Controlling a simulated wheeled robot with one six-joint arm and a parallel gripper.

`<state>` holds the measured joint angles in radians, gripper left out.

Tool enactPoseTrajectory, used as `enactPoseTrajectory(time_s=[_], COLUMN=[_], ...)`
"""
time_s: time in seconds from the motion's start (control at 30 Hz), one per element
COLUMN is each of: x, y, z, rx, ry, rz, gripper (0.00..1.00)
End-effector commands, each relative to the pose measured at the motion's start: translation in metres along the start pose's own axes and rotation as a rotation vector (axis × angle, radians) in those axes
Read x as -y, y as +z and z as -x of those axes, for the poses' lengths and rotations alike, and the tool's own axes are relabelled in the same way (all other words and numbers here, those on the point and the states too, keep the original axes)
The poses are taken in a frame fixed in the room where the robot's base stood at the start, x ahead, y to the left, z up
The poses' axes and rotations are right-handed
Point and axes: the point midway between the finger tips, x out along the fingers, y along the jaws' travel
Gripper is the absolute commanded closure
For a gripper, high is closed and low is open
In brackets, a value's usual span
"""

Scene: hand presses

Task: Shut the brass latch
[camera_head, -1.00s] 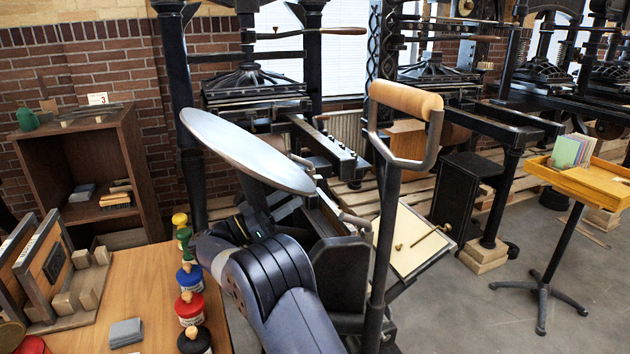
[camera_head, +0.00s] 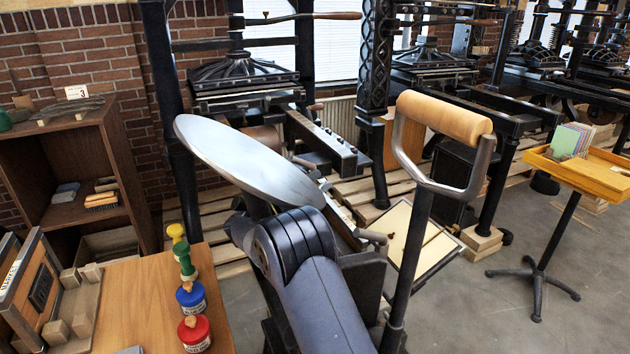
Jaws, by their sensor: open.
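A dark hand press stands in front of me, with a round steel disc (camera_head: 250,160) tilted at its top and a wooden-gripped handle (camera_head: 445,117) on a steel lever. Low behind the lever is a cream panel (camera_head: 408,232) in a dark frame. I cannot clearly make out the brass latch on it; the lever crosses in front of part of the panel. My dark arm reaches up from the bottom centre, and its far end goes behind the press parts below the disc. My gripper is hidden there.
A wooden table (camera_head: 135,300) at lower left holds ink pots, including a red one (camera_head: 195,333), and a frame of blocks. A brown shelf (camera_head: 75,180) stands behind it. At right is a yellow tray (camera_head: 590,172) on a stand. Grey floor is open at lower right.

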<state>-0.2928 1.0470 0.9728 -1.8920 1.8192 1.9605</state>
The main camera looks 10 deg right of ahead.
Motion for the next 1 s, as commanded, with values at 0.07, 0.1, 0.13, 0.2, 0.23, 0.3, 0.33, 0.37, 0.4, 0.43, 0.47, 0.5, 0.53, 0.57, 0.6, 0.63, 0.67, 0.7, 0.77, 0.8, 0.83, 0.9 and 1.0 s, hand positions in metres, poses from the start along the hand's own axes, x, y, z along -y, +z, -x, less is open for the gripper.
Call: enactPoseTrajectory(time_s=[0.07,0.1,0.13,0.2,0.23,0.3,0.33,0.37,0.4,0.43,0.47,0.5,0.53,0.57,0.6,0.63,0.67,0.7,0.77,0.8,0.83,0.9,1.0], x=[0.0000,0.0000,0.0000,0.0000,0.0000,0.0000,0.0000,-0.0001,0.0000,-0.0001,-0.0001,0.0000,0.0000,0.0000,0.0000,0.0000,0.0000,0.0000,0.0000,0.0000,-0.0001,-0.0004,-0.0005], y=[0.0006,0.0006,0.0006,0.0006,0.0006,0.0006,0.0005,0.0005,0.0005,0.0005,0.0005,0.0004,0.0004,0.0004,0.0004,0.0004,0.0004,0.0003,0.0005,0.0009,0.0014,0.0033,0.0052], z=[0.0000,0.0001,0.0001,0.0002,0.0001,0.0002,0.0002,0.0002,0.0002,0.0002,0.0002,0.0002,0.0002,0.0002,0.0002,0.0002,0.0002,0.0002,0.0002,0.0002,0.0002,-0.0001,-0.0015], rx=[0.000,0.000,0.000,0.000,0.000,0.000,0.000,0.000,0.000,0.000,0.000,0.000,0.000,0.000,0.000,0.000,0.000,0.000,0.001,0.004,0.010,0.036,0.094], ry=[0.000,0.000,0.000,0.000,0.000,0.000,0.000,0.000,0.000,0.000,0.000,0.000,0.000,0.000,0.000,0.000,0.000,0.000,0.000,0.001,0.001,0.004,0.004], rz=[0.000,0.000,0.000,0.000,0.000,0.001,0.001,0.000,0.000,0.000,0.000,0.000,0.000,0.000,0.000,0.000,0.000,0.000,0.000,0.000,-0.001,-0.001,-0.004], gripper=[0.56,0.56,0.56,0.58,0.61,0.66,0.69,0.71,0.75,0.77,0.80,0.83,0.85,0.88,0.91,0.93,0.96,0.99,1.00,1.00,1.00,1.00,1.00])
